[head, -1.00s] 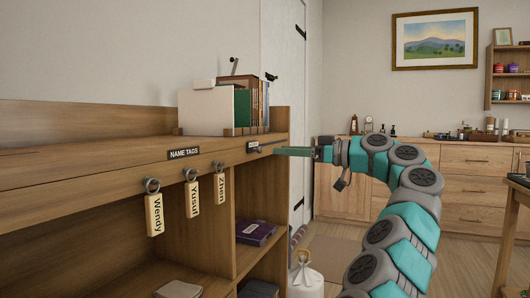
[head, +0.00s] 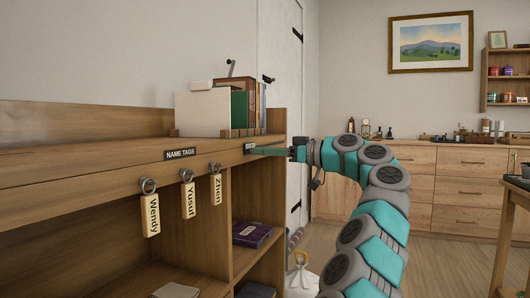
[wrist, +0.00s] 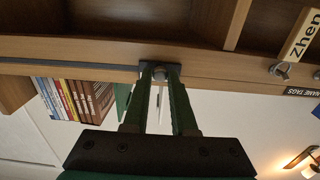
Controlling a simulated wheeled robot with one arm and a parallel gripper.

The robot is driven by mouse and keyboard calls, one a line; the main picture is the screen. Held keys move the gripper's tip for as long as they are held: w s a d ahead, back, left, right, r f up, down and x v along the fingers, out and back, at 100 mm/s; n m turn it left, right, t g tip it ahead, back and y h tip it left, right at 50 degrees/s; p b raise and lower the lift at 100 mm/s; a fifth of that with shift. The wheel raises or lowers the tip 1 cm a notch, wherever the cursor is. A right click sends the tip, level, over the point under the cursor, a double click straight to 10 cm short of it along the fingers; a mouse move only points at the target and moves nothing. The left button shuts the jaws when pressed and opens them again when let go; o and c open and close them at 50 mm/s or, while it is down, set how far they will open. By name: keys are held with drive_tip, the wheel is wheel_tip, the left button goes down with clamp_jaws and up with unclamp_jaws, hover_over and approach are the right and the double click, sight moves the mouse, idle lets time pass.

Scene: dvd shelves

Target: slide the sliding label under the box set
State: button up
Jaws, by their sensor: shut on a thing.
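A small dark sliding label (head: 250,146) sits on the front edge of the upper shelf, to the right of the NAME TAGS plate. My gripper (head: 252,151) reaches in from the right with its green fingers at this label. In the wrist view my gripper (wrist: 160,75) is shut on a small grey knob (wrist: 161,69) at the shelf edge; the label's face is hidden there. A purple boxed item (head: 252,233) lies in the lower right compartment. Upright books (head: 250,107) stand on top, and also show in the wrist view (wrist: 75,98). I cannot tell which is the box set.
Wooden tags named Wendy (head: 151,215), Yusuf (head: 188,200) and Zhen (head: 216,189) hang from hooks left of the label. A white bag-like object (head: 301,275) stands on the floor right of the shelf.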

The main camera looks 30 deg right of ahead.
clamp_jaws()
idle(1.0)
